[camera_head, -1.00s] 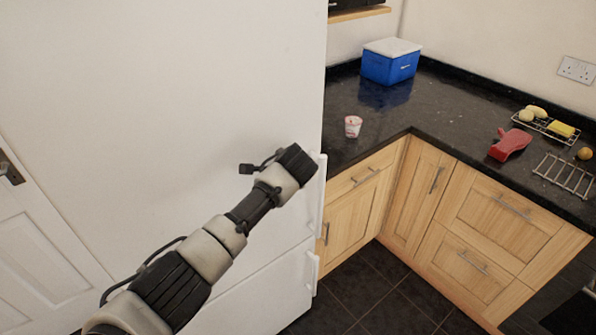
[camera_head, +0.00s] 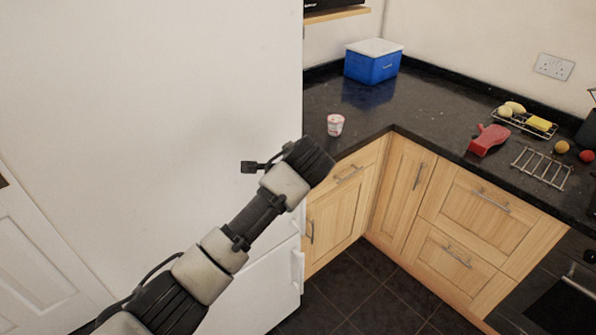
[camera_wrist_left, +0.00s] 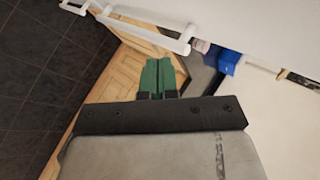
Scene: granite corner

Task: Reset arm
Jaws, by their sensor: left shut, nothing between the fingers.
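My left arm comes in from the lower left in the head view, its dark wrist end overlapping the right edge of the white fridge. The fingers are hidden there behind the wrist. In the left wrist view my left gripper (camera_wrist_left: 158,65) shows as two green fingers side by side and shut, with nothing between them. They point towards the wooden cabinets, below the white fridge handle in the picture. I cannot tell the gap between them. My right gripper is in neither view.
The white fridge (camera_head: 150,100) fills the left. The dark worktop (camera_head: 420,110) holds a blue cool box (camera_head: 372,67), a small tub (camera_head: 335,125), a red object (camera_head: 488,140), a wire rack (camera_head: 541,168) and a tray with food (camera_head: 508,119). Dark floor tiles (camera_head: 370,300) are clear.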

